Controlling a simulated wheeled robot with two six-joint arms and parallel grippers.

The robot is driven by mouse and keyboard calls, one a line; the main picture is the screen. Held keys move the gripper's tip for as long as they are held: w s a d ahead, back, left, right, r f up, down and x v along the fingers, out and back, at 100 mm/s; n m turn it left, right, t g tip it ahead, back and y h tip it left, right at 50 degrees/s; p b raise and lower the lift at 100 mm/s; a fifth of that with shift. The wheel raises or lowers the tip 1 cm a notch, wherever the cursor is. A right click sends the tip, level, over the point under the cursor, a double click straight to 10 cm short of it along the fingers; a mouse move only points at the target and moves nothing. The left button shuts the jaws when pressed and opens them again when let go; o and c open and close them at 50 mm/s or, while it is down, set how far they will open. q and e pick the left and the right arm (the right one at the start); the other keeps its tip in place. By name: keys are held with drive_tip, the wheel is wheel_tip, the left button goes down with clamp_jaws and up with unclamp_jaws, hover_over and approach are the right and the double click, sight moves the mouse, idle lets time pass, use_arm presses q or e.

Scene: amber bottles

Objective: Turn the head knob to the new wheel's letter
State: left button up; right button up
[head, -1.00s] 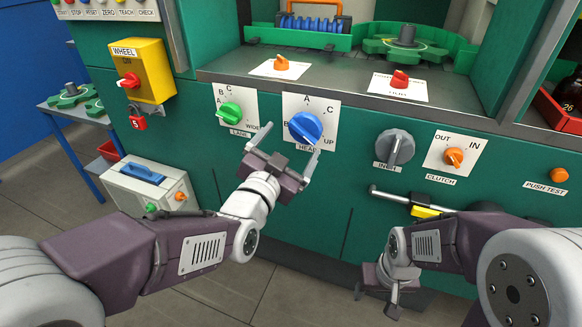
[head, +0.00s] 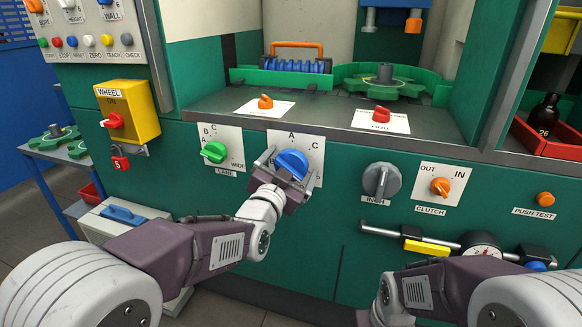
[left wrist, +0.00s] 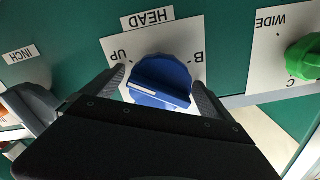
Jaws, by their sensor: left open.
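The blue head knob (head: 292,163) sits on a white plate (head: 312,146) on the green machine front. A and C are readable there in the head view; in the left wrist view the plate shows upside down with HEAD, UP and B. My left gripper (head: 288,170) is open, with one finger on each side of the knob (left wrist: 160,78); I cannot tell whether they touch it. The white line on the knob's ridge lies toward the UP side. A green star wheel (head: 412,84) stands on the machine deck; no letter is readable on it. My right gripper (head: 364,317) is mostly cut off at the bottom edge.
The green lane knob (head: 214,152) is left of the head knob. The grey inch knob (head: 381,180) and orange clutch knob (head: 440,186) are to the right. A bar with a dial gauge (head: 482,246) lies below them. Deck edge runs above the knobs.

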use_arm(q)
drive_tip(key=c, duration=1.4)
drive_tip(key=shift+n, duration=0.3)
